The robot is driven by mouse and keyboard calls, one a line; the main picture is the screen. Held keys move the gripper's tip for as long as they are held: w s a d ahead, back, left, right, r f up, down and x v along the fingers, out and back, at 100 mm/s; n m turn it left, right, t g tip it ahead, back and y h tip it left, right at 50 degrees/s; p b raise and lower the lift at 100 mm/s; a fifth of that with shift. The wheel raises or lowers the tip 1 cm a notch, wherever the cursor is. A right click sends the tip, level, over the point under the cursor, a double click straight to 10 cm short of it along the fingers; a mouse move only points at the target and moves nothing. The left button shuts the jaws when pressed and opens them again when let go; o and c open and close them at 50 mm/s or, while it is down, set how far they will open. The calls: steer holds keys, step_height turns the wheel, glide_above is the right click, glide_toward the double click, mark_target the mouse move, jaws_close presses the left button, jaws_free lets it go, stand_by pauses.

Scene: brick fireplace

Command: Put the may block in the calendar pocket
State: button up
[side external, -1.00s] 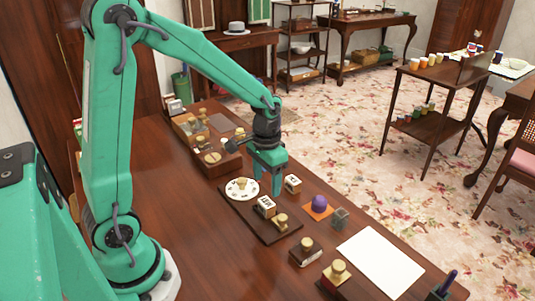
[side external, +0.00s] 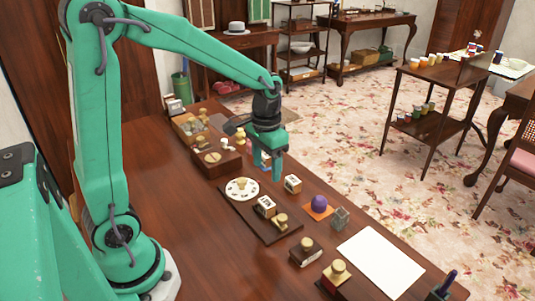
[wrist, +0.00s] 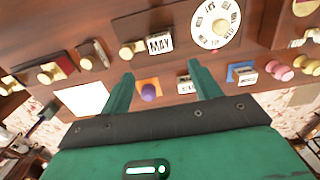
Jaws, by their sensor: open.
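The may block (wrist: 159,43) is white with black letters in the wrist view. It sits on a dark wooden calendar board (wrist: 183,18), between a round white dial (wrist: 215,24) and a brass-knobbed piece (wrist: 130,50). In the side view the block (side external: 266,206) is on the board (side external: 249,218) beside the dial (side external: 242,189). I cannot tell whether it is seated in a pocket. My gripper (side external: 269,174) is open and empty, behind the board and apart from the block. Its fingers also show in the wrist view (wrist: 160,69).
Another white lettered block (side external: 292,184) stands right of the board. An orange pad with a purple ball (side external: 319,204), brass-knobbed stamps (side external: 306,252) and white paper (side external: 381,262) lie nearer. A wooden box (side external: 217,162) is behind left. The left tabletop (side external: 170,190) is clear.

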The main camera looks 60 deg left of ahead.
steer(key=s+d+r+t, duration=0.3)
steer(key=s+r+t, duration=0.2)
steer(key=s+r, duration=0.4)
steer(key=shift+s+r+t, duration=0.3)
steer(key=shift+s+r, duration=0.05)
steer(key=shift+s, duration=1.95)
